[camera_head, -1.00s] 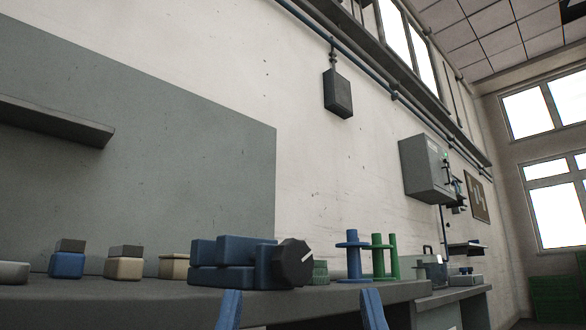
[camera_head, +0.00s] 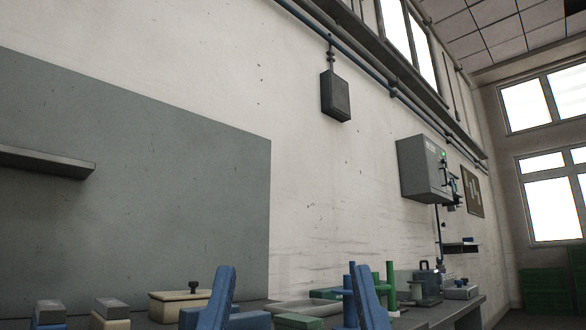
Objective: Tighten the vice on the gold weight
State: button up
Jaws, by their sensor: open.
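My gripper (camera_head: 293,269) shows as two blue fingers rising from the bottom edge, wide apart with nothing between them. Blue parts that look like the vice (camera_head: 250,321) show at the bottom edge, on both sides of the left finger and partly behind it. Most of the vice is cut off by the picture edge. Its dark knob is out of view. I cannot make out the gold weight.
Left of the gripper stand a cream box (camera_head: 165,306) with a dark knob and two small grey-topped blocks, blue (camera_head: 48,312) and cream (camera_head: 110,312). A green block (camera_head: 298,321) lies between the fingers in the picture. Green posts (camera_head: 391,287) stand behind the right finger.

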notch_tip(320, 180, up, 15)
jog(key=p, duration=1.4)
